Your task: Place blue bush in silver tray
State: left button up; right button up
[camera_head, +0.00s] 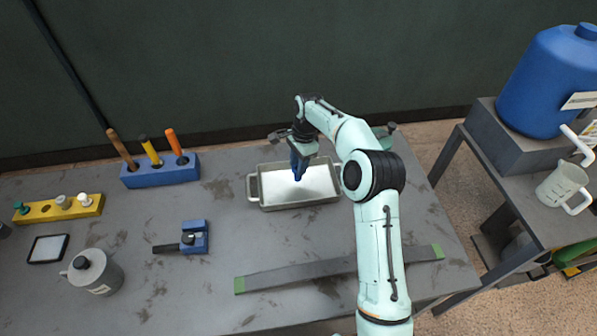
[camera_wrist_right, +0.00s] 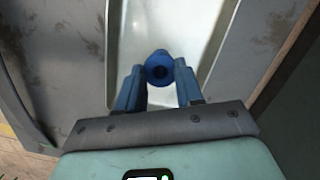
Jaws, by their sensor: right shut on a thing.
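The silver tray (camera_head: 262,200) lies on the grey table, with a handle at each short end; its pale floor also shows in the right wrist view (camera_wrist_right: 200,20). My right gripper (camera_head: 298,172) reaches over the tray, pointing down. In the right wrist view, its two blue fingers (camera_wrist_right: 160,88) are shut on the blue bush (camera_wrist_right: 159,67), a round blue piece with a dark hole. The bush is over the tray's inside. I cannot tell whether it touches the tray floor. My left gripper is not in view.
A blue block with upright tools (camera_head: 160,170) stands left of the tray. A long grey bar (camera_head: 300,273) lies in front. A side table holds a blue barrel (camera_head: 550,85).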

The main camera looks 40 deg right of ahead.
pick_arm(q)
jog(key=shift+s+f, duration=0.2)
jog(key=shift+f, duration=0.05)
pick_arm(e)
jog(key=shift+f, duration=1.9)
jog(key=shift+f, duration=0.2)
jog(key=o, duration=1.1)
jog(key=shift+r, duration=0.15)
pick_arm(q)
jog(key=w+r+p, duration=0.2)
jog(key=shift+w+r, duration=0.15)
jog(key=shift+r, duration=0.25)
pick_arm(e)
jog(key=r, duration=0.4)
jog(key=d+r, duration=0.1)
jog(key=r, duration=0.7)
jog(key=shift+s+d, duration=0.1)
jog(key=shift+d, duration=0.3)
